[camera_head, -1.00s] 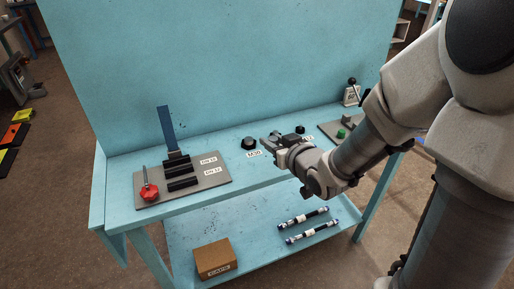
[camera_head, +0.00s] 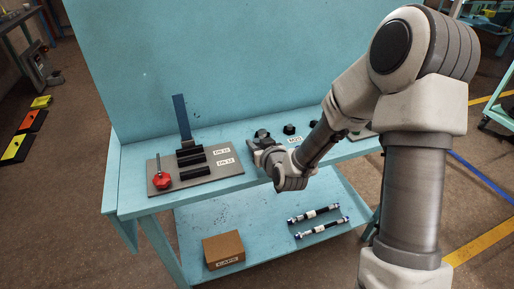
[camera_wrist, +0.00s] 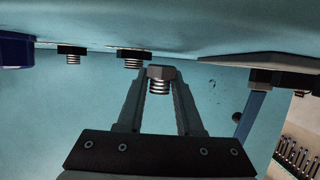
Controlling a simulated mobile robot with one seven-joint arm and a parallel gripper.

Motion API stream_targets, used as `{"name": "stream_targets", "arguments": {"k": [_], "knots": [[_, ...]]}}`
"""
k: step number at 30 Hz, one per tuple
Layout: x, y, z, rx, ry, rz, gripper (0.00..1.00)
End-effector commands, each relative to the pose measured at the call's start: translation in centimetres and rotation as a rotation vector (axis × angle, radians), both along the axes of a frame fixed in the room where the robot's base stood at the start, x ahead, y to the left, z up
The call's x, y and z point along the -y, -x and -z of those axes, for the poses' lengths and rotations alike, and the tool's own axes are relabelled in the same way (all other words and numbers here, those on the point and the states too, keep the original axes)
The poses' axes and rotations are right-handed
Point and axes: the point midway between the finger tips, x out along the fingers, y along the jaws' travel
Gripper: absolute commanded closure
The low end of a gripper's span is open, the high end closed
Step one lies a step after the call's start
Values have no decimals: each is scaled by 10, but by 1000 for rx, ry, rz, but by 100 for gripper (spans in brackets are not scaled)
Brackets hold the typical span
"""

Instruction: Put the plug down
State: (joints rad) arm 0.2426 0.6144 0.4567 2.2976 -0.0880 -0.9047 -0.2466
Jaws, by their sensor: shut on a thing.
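My gripper (camera_wrist: 160,85) is shut on a dark hex-headed plug (camera_wrist: 161,73) with a bright thread. In the wrist view, the head is towards the bench top and the thread points away from it. I cannot tell whether the plug touches the bench. Two more plugs (camera_head: 289,129) (camera_head: 313,124) stand to its right; they also show in the wrist view (camera_wrist: 133,57) (camera_wrist: 72,53).
The blue bench (camera_head: 130,201) has a tall back panel. A grey plate (camera_head: 207,178) on the left carries black blocks, a blue upright bar and a red knob (camera_head: 162,181). A white label (camera_head: 295,139) lies by the plugs. A box (camera_head: 223,249) and two hoses (camera_head: 315,213) are on the lower shelf.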

Motion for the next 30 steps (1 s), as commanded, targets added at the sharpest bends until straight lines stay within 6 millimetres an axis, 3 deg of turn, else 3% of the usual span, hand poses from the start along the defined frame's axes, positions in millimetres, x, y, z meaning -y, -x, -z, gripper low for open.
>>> {"name": "stream_targets", "arguments": {"k": [3, 17, 18, 21, 22, 30], "knots": [[0, 0, 12, 1, 0, 0, 100], [0, 0, 18, 3, 0, 0, 100], [0, 0, 16, 2, 0, 0, 58], [0, 0, 16, 2, 0, 0, 40], [0, 0, 16, 2, 0, 0, 35], [0, 0, 15, 2, 0, 0, 35]]}}
